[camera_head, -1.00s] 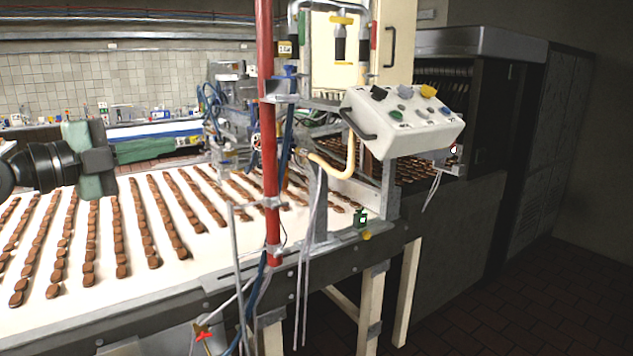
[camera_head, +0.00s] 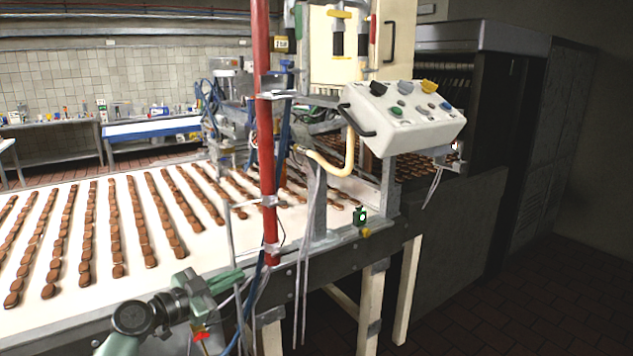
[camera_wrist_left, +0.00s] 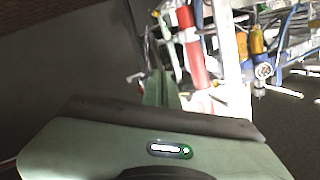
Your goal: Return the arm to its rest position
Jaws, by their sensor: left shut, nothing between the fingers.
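My left arm comes in from the bottom left in the head view. Its green and black left gripper (camera_head: 226,281) is in front of the conveyor's near side, low and close to the red post. The gripper is shut and empty. In the left wrist view the closed green fingers (camera_wrist_left: 162,88) point away from the camera, with a red post part beyond them. My right arm and gripper do not show.
The white conveyor belt (camera_head: 190,262) carries rows of brown biscuits. A red post (camera_head: 265,150), cables and a thin grey frame stand at its near edge. A white control box (camera_head: 400,115) hangs at the right. Dark floor (camera_head: 500,320) is open at the lower right.

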